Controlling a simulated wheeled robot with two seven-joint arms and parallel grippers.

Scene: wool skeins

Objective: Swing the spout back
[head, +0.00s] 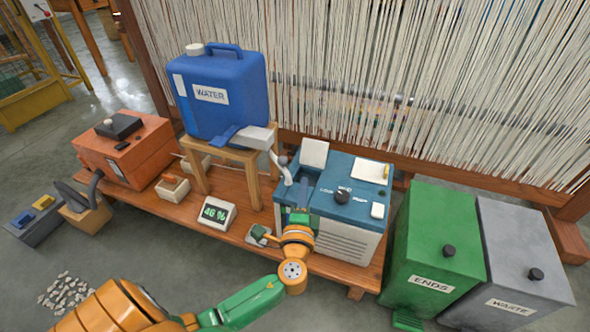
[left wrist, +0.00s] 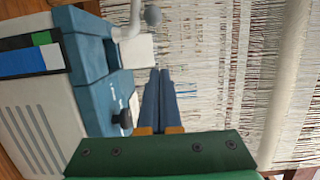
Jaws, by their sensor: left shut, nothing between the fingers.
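A pale, bent spout (head: 287,178) with a grey ball at its upper end stands at the back left corner of the blue-topped machine (head: 345,203), close to the white block in front of the water can. It also shows at the top of the left wrist view (left wrist: 132,28). My left gripper (head: 300,212) is over the machine's front left part, in front of the spout and apart from it. In the left wrist view its blue fingers (left wrist: 160,75) are together with nothing between them, below and right of the ball. My right gripper is not in view.
The blue water can (head: 225,95) stands on a wooden stool left of the spout. A white flap (head: 314,153) stands up behind it. Green (head: 430,230) and grey (head: 510,240) bins are at right. Loom threads hang behind.

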